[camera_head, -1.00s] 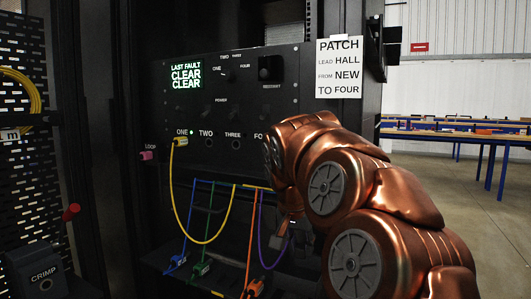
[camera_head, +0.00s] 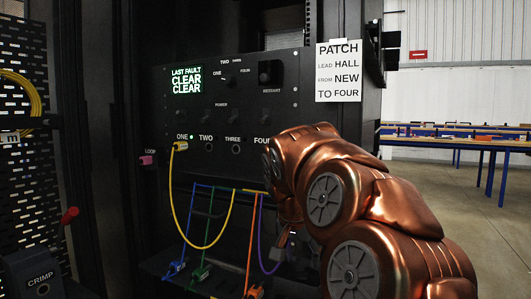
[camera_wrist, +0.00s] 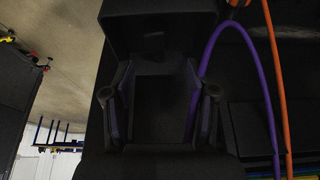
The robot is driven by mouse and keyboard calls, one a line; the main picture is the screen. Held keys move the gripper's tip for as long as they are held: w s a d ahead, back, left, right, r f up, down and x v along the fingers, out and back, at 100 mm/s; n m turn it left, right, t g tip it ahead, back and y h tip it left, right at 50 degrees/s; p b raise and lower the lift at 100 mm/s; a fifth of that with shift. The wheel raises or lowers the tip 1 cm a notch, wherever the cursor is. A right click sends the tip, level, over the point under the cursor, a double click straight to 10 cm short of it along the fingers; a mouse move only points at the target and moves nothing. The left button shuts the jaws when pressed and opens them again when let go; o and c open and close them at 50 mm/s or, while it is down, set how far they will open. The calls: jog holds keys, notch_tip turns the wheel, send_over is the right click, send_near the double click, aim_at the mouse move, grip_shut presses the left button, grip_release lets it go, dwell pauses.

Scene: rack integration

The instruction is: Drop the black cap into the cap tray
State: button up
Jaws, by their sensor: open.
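In the wrist view my gripper (camera_wrist: 160,95) is open, with its two fingers apart on the left and right. Between and beyond the fingers is a dark, box-like shape (camera_wrist: 150,25); I cannot tell whether it is the cap tray. I cannot make out the black cap, as everything between the fingers is nearly black. In the head view my copper arm hides most of the gripper, near the lower right of the panel.
The black panel (camera_head: 285,110) carries ports, knobs and a lit display. A yellow cable (camera_head: 176,205) is plugged at ONE. Blue, green and orange (camera_head: 250,240) cables hang below. A purple cable (camera_wrist: 208,60) loops close right of my gripper. A pink LOOP plug (camera_head: 147,160) is left.

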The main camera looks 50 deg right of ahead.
jog(key=v, duration=1.2)
dwell(1.0)
